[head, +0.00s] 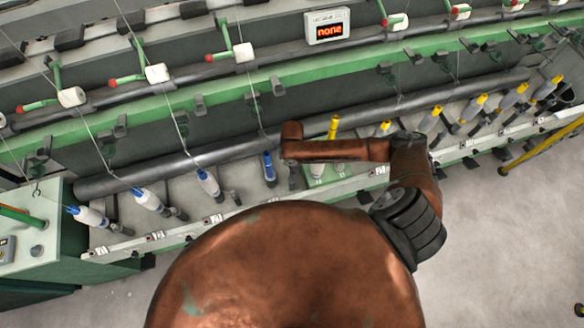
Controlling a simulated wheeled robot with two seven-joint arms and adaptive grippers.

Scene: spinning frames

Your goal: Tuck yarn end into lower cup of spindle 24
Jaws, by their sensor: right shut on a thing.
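My right arm bends across the middle of the head view, and its wrist hangs over the spindle row. My right gripper (293,174) is mostly hidden below the wrist, small and dark, close to the spindles. It is shut; the yarn end in it is too fine to make out. Just left of it stands a blue tube (268,168) with no white yarn visible on it. Just right of it is a pale bobbin (317,170), partly covered by my arm. The number labels are too small to read, so I cannot tell which is spindle 24. Its lower cup is not distinguishable. My left gripper is not in view.
White-wound bobbins with blue tops (208,182) stand to the left, yellow-topped ones (430,120) to the right. A green rail (225,101) and a grey bar (230,149) run behind the row. Thin yarns slant down.

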